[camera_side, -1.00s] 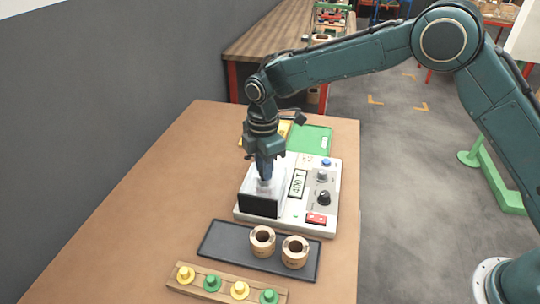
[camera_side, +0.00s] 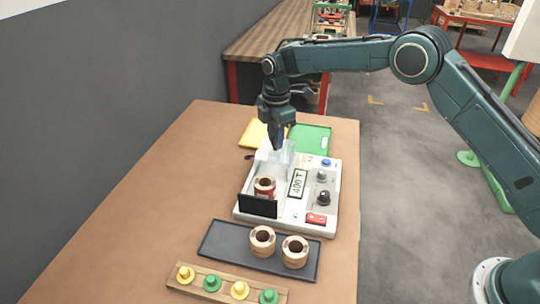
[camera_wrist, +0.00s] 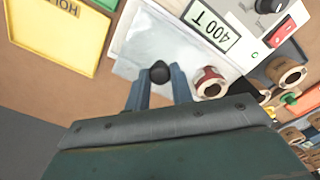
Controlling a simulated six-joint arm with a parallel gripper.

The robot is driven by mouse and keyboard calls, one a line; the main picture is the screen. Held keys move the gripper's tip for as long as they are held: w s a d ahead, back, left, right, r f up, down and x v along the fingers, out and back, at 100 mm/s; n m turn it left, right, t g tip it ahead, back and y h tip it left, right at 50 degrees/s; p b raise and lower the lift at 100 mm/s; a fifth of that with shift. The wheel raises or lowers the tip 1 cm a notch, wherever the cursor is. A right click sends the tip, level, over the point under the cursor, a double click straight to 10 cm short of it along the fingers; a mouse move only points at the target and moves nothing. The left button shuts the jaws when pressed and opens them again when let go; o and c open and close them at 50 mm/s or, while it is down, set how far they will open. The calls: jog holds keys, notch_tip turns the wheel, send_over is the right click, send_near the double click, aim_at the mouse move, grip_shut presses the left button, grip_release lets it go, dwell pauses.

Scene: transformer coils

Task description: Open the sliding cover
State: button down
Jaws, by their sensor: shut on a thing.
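The sliding cover (camera_side: 267,157) is a clear box at the back of the white tester (camera_side: 298,222). It also shows as a pale sheet in the wrist view (camera_wrist: 128,62). My gripper (camera_side: 277,146) points down at it, shut on its black knob (camera_wrist: 160,72). A red-banded coil (camera_side: 264,188) stands uncovered in the tester, behind the black front panel (camera_side: 258,206). In the wrist view, the coil (camera_wrist: 209,83) is to the right of my fingers. The display reads 400 T.
Yellow (camera_side: 250,133) and green (camera_side: 318,137) trays lie behind the tester. A dark tray (camera_side: 225,243) with two coils and a wooden rack (camera_side: 200,285) of yellow and green pegs are in front. The table's left side is clear.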

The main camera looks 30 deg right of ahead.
jog(key=shift+w+d, duration=0.2)
jog(key=shift+w, duration=0.05)
jog(key=c, duration=1.2)
grip_release()
jog(key=shift+r, duration=0.15)
notch_tip(320, 180, up, 14)
jog(key=shift+f, duration=0.2)
